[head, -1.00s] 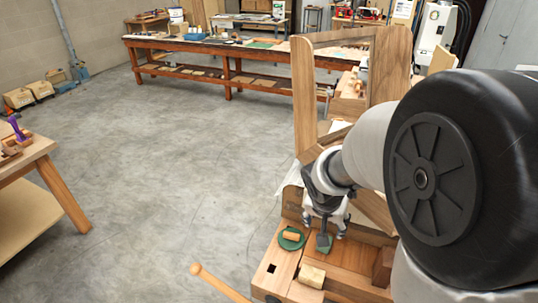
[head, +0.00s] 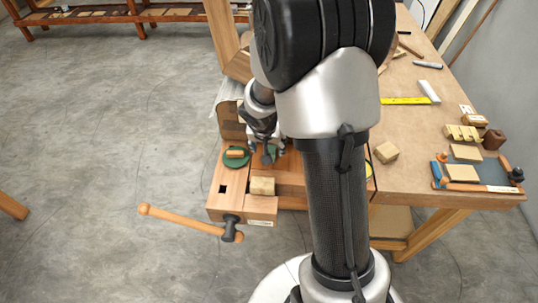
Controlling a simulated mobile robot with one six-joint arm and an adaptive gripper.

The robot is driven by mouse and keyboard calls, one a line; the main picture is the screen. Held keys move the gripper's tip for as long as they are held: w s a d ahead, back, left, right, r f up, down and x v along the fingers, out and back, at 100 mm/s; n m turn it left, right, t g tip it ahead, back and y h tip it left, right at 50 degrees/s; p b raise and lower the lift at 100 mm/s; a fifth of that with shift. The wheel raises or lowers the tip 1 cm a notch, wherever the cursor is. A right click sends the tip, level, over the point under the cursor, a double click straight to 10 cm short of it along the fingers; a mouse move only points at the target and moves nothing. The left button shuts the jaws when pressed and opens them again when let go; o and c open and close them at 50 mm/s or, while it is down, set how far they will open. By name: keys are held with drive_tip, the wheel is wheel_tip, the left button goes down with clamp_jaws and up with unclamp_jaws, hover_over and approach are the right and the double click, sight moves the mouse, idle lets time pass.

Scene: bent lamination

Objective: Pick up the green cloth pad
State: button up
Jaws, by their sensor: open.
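A round dark green piece (head: 230,162) lies flat on the near left of the wooden bench end, with a small orange-brown block (head: 235,153) on top. A smaller dark green patch (head: 271,150) shows at my gripper, just right of the round piece. I cannot tell which green thing is the cloth pad. My gripper (head: 268,158) points down over the bench top, beside the round piece and behind a pale wooden block. It is open. My arm hides part of the bench, and whether the gripper touches the green patch is unclear.
The pale wooden block (head: 262,186) sits at the bench's front. A vise handle (head: 182,220) sticks out front left. Open floor lies left.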

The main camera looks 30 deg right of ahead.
sight(269, 148)
drive_tip(key=b+x, duration=0.1)
drive_tip(key=x, duration=0.3)
drive_tip(key=shift+s, duration=0.1)
drive_tip(key=shift+c, duration=0.5)
drive_tip(key=c, duration=0.9)
drive_tip(key=shift+r, duration=0.1)
